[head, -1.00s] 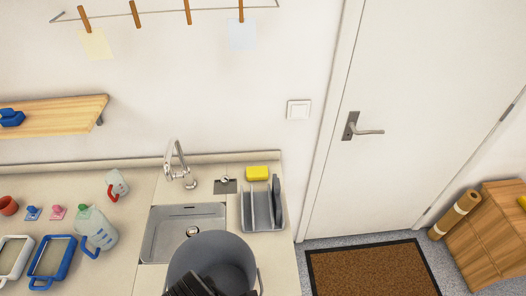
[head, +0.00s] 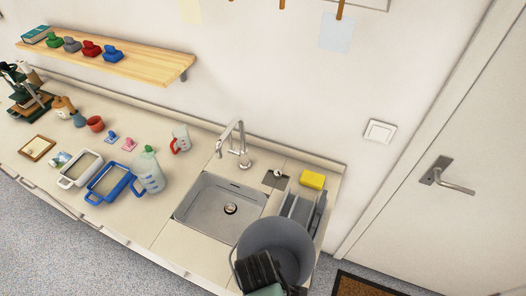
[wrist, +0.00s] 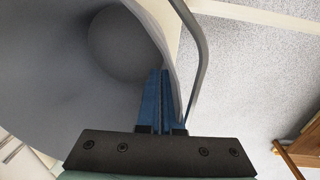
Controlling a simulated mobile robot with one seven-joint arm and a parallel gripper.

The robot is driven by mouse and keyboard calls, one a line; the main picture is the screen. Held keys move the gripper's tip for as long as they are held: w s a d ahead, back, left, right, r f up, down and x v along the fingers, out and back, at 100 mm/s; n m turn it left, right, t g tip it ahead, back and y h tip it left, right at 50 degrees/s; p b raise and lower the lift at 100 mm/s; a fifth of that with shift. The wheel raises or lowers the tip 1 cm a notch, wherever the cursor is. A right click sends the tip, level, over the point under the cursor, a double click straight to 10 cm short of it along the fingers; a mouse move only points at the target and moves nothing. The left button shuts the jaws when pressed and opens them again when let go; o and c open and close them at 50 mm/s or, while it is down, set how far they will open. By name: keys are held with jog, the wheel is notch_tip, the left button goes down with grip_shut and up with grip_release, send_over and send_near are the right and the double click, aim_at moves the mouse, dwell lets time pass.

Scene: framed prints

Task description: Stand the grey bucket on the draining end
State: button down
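The grey bucket (head: 278,244) hangs in front of the counter's right end in the head view, its open mouth facing the camera. It hides the near part of the dish rack and the counter edge there. My gripper (wrist: 160,76) is shut on the bucket's rim, with the blue fingers close together across its wall; the wrist view looks into the bucket (wrist: 75,75). The bucket's handle (wrist: 198,50) shows beside the fingers. The draining end (head: 270,201) is the strip right of the sink (head: 207,207). I cannot tell how high the bucket is above it.
A grey dish rack (head: 303,207) and a yellow sponge (head: 312,180) occupy the draining end. The tap (head: 240,140) rises behind the sink. A jug (head: 149,175) and blue tray (head: 107,183) stand left of the sink. A door (head: 440,130) and doormat (head: 365,285) are on the right.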

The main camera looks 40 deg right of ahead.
jog(key=shift+f, duration=2)
jog(key=shift+f, duration=0.25)
jog(key=c, duration=1.1)
grip_release()
jog(key=r, duration=0.8)
jog(key=a+r, duration=0.1)
jog(key=r, duration=0.3)
jog(key=shift+s+r, duration=0.2)
jog(key=shift+s, duration=0.05)
